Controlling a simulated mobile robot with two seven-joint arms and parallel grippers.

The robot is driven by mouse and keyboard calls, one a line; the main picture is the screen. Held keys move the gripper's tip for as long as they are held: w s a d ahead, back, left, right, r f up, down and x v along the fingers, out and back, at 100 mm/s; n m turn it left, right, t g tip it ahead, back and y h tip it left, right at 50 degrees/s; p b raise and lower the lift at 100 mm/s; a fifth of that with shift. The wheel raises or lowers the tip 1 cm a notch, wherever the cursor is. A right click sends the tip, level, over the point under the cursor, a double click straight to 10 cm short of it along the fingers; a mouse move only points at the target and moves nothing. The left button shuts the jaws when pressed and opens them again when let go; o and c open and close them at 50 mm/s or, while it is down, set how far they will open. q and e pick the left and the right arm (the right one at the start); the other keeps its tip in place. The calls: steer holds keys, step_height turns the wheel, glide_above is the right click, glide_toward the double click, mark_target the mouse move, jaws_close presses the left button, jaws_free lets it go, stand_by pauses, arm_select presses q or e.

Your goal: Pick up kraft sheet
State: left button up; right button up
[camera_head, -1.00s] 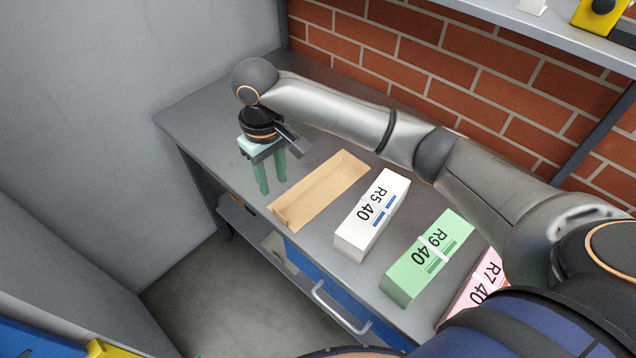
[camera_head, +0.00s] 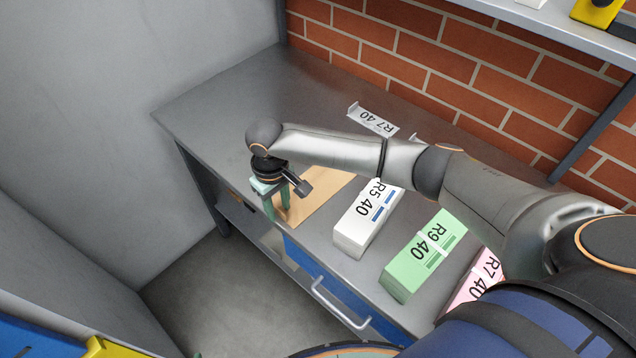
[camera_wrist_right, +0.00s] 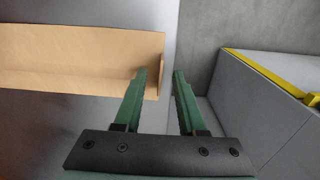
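The kraft sheet (camera_head: 325,188) is a flat tan strip on the grey bench, partly hidden behind my right gripper. In the wrist view the sheet (camera_wrist_right: 75,62) has a short upturned lip at its near end. My right gripper (camera_head: 278,206), with green fingers pointing down, is at this near end by the bench's front edge. In the wrist view the right gripper (camera_wrist_right: 159,76) is open, with the lip in the gap between its fingertips. Whether a finger touches the sheet I cannot tell. My left gripper is not in view.
To the right of the sheet stand a white bundle (camera_head: 357,232) marked R5 40, a green bundle (camera_head: 412,270) and a pink bundle (camera_head: 465,296). The bench's left end (camera_head: 215,105) is clear.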

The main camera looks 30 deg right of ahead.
steer(key=shift+c, duration=0.2)
jaws_close()
stand_by(1.1)
